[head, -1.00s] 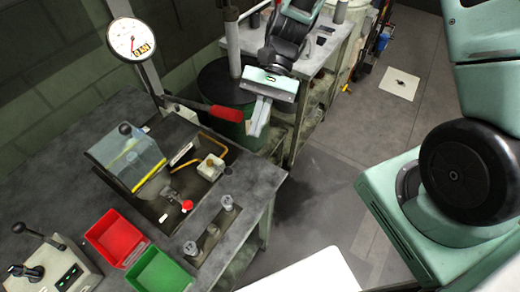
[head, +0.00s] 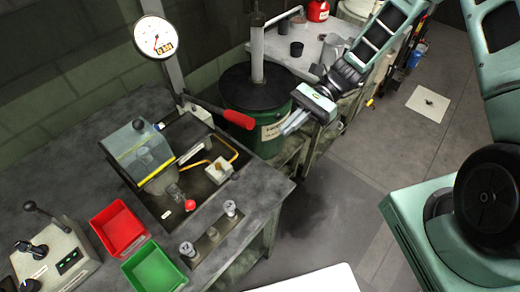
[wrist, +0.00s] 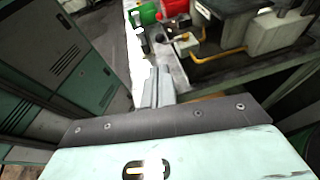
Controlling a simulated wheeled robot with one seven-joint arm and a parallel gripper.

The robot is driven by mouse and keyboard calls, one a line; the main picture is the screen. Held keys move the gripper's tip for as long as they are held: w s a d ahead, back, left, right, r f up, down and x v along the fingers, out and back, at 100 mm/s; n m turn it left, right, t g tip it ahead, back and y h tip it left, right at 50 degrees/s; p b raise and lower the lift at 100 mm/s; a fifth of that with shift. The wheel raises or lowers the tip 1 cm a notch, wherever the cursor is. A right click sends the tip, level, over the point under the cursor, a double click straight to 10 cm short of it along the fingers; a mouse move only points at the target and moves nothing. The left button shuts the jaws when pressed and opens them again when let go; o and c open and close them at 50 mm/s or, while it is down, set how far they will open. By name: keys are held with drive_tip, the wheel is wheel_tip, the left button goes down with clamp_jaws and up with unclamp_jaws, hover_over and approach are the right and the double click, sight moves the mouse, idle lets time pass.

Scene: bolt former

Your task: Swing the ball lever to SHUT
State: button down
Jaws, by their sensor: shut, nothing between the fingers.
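A small lever with a red ball knob (head: 174,191) sits on the bench fixture in the head view, just below the clear guard (head: 140,150). I cannot read its SHUT mark or tell its setting. My gripper (head: 286,131) is in the air to the right of the bench, beside the dark green drum, well apart from the lever. Its fingers are together and empty; they also show in the wrist view (wrist: 160,72).
A long red-handled lever (head: 238,119) juts out between my gripper and the fixture. A dark green drum (head: 278,131) stands behind it. Red (head: 118,228) and green (head: 155,270) bins and a control box (head: 57,255) with black-knobbed levers sit at the left. Open floor (head: 315,220) lies right.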

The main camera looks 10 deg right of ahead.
drive_tip(key=p+x, duration=0.4)
drive_tip(key=x, duration=0.8)
drive_tip(key=shift+s+a+p, duration=0.2)
drive_tip(key=shift+a+p, duration=0.15)
drive_tip(key=shift+s+a+f, duration=0.15)
drive_tip(key=shift+a+f, duration=0.1)
drive_tip(key=shift+a, duration=0.15)
drive_tip(key=shift+a, duration=0.1)
